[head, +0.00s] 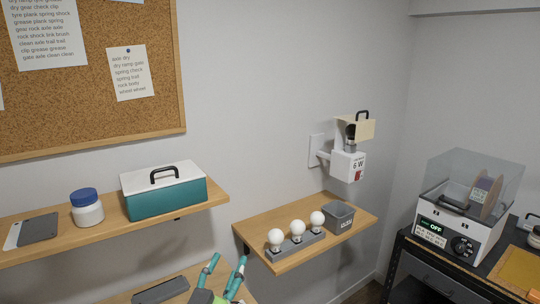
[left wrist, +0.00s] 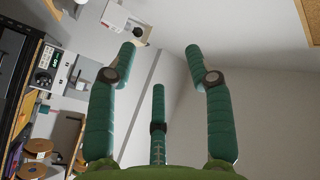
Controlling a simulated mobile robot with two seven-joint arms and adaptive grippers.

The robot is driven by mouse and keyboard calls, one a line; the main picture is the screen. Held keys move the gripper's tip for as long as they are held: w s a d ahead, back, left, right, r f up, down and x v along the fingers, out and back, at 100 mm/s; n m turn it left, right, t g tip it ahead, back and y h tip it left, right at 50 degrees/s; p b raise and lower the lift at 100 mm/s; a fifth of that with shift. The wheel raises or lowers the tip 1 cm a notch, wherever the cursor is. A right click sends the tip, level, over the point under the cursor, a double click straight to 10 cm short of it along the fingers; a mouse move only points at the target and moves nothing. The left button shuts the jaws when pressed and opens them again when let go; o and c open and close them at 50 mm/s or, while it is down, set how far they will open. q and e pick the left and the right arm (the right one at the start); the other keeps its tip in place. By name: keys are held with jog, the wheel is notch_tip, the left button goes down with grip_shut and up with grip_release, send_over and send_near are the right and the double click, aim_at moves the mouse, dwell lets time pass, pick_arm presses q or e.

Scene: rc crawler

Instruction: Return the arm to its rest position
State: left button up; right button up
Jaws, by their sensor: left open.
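My left gripper (head: 229,264) shows at the bottom edge of the head view, with its teal fingers pointing up and spread apart. In the left wrist view the same gripper (left wrist: 159,62) has its fingers open with nothing between them. The rest of the left arm is mostly below the head view. My right gripper is in neither view.
A left shelf (head: 60,251) carries a teal box (head: 165,197) and a jar (head: 87,212). A wall-mounted lamp unit (head: 346,163) hangs above; a clear-lidded machine (head: 460,215) stands right.

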pick_arm(q)
jog(key=s+a+f+n+g+y, duration=0.2)
jog(key=s+a+f, duration=0.1)
jog(key=f, duration=0.3)
jog(key=s+a+f+n+g+y, duration=0.1)
jog(key=s+a+f+n+g, duration=0.15)
jog(key=f, duration=0.35)
jog(key=s+a+f+n+g, duration=0.1)
jog(key=s+a+f+g, duration=0.2)
jog(key=s+f+g, duration=0.6)
jog(key=s+a+f+g, duration=0.25)
jog(key=s+f, duration=0.45)
jog(key=s, duration=0.7)
notch_tip(320, 180, down, 32)
jog(key=s+g+b, duration=0.1)
jog(key=s+b, duration=0.1)
jog(key=b, duration=0.9)
jog(key=s+a+f+b, duration=0.1)
jog(key=s+f+b, duration=0.3)
jog(key=s+f, duration=0.3)
jog(key=s+a+f+g+y+b, duration=0.1)
jog(key=s+f+b, duration=0.3)
jog(key=s+f, duration=0.4)
notch_tip(320, 180, down, 8)
jog(key=shift+s+a+r, duration=0.2)
jog(key=shift+a+r, duration=0.05)
jog(key=shift+a, duration=0.15)
